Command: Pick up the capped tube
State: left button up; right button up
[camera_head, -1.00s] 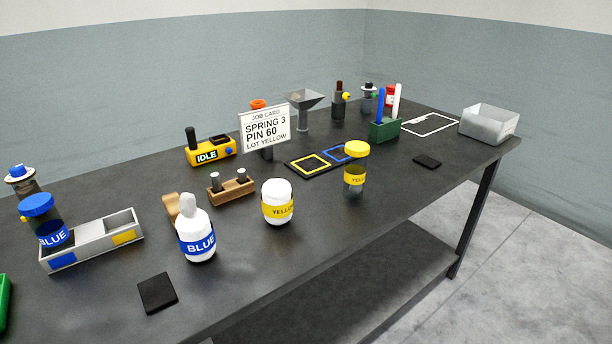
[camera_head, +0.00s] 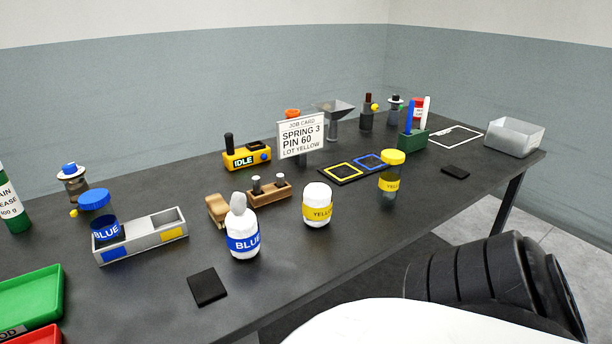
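A clear tube with a yellow cap and a yellow label (camera_head: 391,178) stands upright on the dark table, right of the white yellow-banded container (camera_head: 317,205). Another capped tube, with a blue cap and a blue label (camera_head: 105,228), stands in the left compartment of a grey two-part tray (camera_head: 140,243). A black ribbed part and a white part of my own body fill the lower right. Neither gripper shows in the head view.
A white bottle with a blue band (camera_head: 243,238), a dark pad (camera_head: 207,287) and a wooden block with pins (camera_head: 269,194) stand near the front. A clear bin (camera_head: 514,138) sits at the right end.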

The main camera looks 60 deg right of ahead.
aim_at(390, 175)
jog(key=u, duration=0.1)
jog(key=k, duration=0.85)
jog(key=z, duration=0.25)
